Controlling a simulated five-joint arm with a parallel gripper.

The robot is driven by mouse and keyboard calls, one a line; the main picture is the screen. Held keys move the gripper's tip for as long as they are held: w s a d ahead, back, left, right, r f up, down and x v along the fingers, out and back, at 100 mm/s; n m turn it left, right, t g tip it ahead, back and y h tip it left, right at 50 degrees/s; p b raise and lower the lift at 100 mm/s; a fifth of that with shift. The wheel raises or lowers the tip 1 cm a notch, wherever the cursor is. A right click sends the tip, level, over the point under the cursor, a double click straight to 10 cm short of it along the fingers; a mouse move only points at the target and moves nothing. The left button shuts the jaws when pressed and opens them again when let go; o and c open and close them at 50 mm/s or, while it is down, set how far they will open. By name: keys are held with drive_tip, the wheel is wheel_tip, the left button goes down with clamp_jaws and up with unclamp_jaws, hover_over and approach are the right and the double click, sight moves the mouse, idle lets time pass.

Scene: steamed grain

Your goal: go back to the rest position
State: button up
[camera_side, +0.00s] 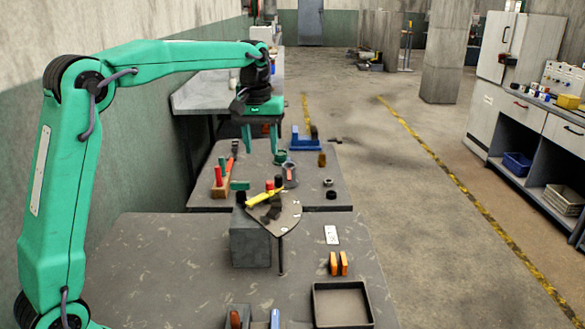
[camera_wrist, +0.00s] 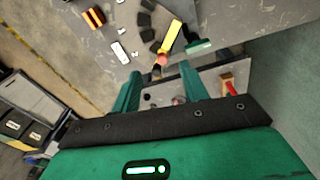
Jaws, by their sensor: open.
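My gripper (camera_side: 261,150) is green and open, with its two fingers apart and pointing down over the far table. Nothing shows held between the fingers. The arm stretches out far from its base, high above the near table. In the wrist view my gripper (camera_wrist: 160,72) also shows its two green fingers spread, with parts of the tables visible beyond them.
The near table (camera_side: 150,260) bears a grey block (camera_side: 250,246), a fan-shaped plate (camera_side: 288,217) with a yellow piece (camera_side: 265,196), orange blocks (camera_side: 338,264) and a dark tray (camera_side: 316,305). A wooden holder (camera_side: 222,190) and blue stand (camera_side: 303,143) are farther back.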

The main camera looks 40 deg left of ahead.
drive_tip(key=s+d+r+m+t, duration=0.1)
drive_tip(key=s+d+m, duration=0.1)
drive_tip(key=s, duration=0.6)
drive_tip(key=s+d+r+m+t, duration=0.1)
drive_tip(key=s+d+m+t, duration=0.15)
drive_tip(key=s, duration=0.45)
drive_tip(key=s+d+f+m, duration=0.1)
drive_tip(key=s+f, duration=0.2)
drive_tip(key=s, duration=0.3)
drive_tip(key=s+d+f+m+t, duration=0.1)
drive_tip(key=s+f, duration=0.2)
drive_tip(key=s, duration=0.2)
drive_tip(key=shift+s+d+f+m, duration=0.15)
drive_tip(key=shift+s+d+m, duration=0.2)
drive_tip(key=shift+s, duration=0.05)
